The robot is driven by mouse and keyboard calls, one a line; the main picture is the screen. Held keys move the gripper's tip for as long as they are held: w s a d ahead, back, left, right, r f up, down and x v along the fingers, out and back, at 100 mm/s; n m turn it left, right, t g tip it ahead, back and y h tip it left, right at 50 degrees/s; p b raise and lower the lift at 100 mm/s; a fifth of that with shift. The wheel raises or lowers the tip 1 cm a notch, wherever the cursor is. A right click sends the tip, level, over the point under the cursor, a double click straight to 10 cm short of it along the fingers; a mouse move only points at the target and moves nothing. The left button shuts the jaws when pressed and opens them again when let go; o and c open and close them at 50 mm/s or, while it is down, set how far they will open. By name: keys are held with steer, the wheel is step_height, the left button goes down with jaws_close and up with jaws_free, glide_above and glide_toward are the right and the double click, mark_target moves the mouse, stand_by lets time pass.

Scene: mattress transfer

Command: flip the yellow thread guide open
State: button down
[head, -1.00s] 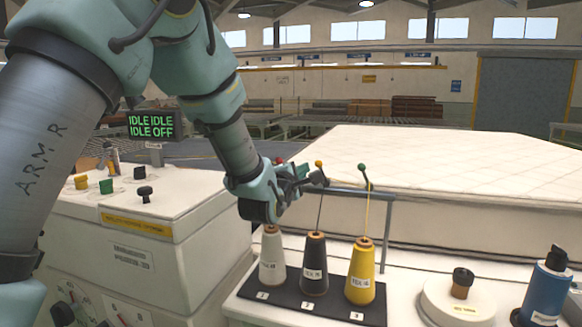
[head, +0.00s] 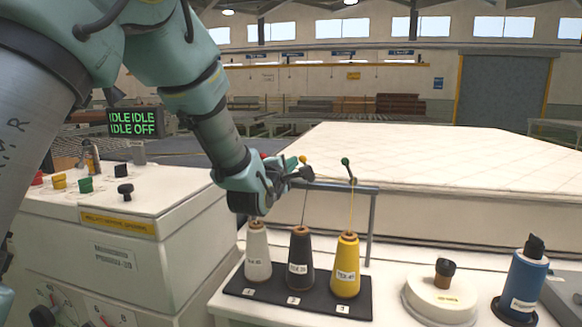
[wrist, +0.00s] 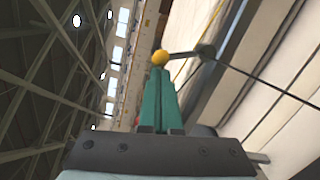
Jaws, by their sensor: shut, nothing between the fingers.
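The yellow thread guide has a yellow ball (head: 303,159) on a short dark arm, at the rail behind the thread cones. In the wrist view the yellow ball (wrist: 160,57) is right at the tips of my fingers, and its arm runs right to a dark pivot on a rod. My gripper (head: 291,164) is shut and empty, just left of the ball in the head view. In the wrist view my gripper (wrist: 160,72) has its teal fingers together. I cannot tell whether they touch the ball.
A green-tipped guide (head: 345,161) stands to the right and a red tip (head: 264,156) shows partly behind my gripper. White, black and yellow cones (head: 345,268) stand below on a dark base. The mattress (head: 430,170) lies behind the rail (head: 371,215).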

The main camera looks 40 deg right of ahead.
steer(key=shift+s+d+r+m+b, duration=0.1)
steer(key=shift+m+b, duration=0.4)
steer(key=m+b, duration=0.1)
steer(key=s+m+b, duration=0.1)
steer(key=shift+d+r+b, duration=0.25)
steer(key=shift+d+b, duration=0.05)
steer(key=s+m+b, duration=0.1)
steer(key=d+m+b, duration=0.1)
steer(key=m+b, duration=0.1)
steer(key=s+r+m+b, duration=0.1)
steer(key=m+b, duration=0.1)
steer(key=shift+s+d+y, duration=0.3)
steer(key=shift+d, duration=0.05)
steer(key=shift+s+d+r, duration=0.1)
